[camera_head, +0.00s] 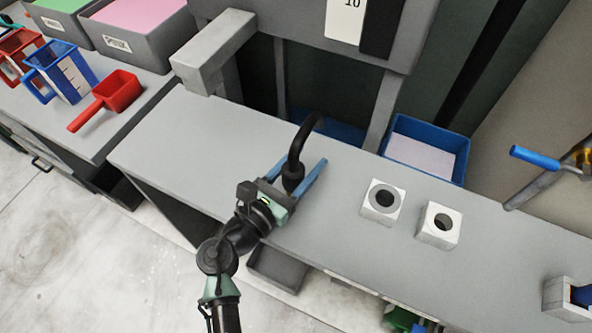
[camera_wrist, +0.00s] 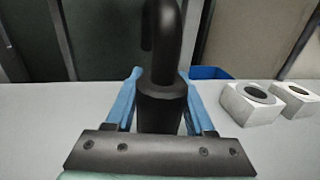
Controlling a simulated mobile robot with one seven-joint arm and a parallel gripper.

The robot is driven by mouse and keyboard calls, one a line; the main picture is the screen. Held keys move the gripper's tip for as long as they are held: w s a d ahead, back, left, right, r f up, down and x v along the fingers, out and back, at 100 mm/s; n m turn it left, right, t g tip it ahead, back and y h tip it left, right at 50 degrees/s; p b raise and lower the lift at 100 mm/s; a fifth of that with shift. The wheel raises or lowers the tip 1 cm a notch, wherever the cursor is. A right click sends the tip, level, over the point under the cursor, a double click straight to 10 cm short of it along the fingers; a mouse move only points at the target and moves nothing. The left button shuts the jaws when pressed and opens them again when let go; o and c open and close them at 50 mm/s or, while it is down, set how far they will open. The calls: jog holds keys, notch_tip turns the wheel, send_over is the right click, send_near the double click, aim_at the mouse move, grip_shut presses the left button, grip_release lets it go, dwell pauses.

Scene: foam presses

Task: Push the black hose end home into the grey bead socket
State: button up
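The black hose (camera_head: 297,148) has a thicker collar at its lower end and bends over at the top. My gripper (camera_head: 297,176) has its two blue fingers on either side of that collar and looks shut on it. In the wrist view the collar (camera_wrist: 162,108) stands upright between the fingers; its lower tip is hidden behind my gripper's body. Two white blocks with round openings stand on the bench to the right, apart from the hose. The left block (camera_head: 371,212) has a grey ring around its opening; the right block (camera_head: 436,237) has a dark opening.
The grey bench (camera_head: 340,190) is clear between my gripper and the blocks. A blue bin (camera_head: 459,170) stands behind them. A grey press frame (camera_head: 213,52) rises at the back. A red scoop (camera_head: 116,93) lies on the left bench; a blue-handled lever (camera_head: 535,157) juts in at right.

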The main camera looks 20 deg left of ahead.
grip_shut()
jog(key=shift+r, duration=0.2)
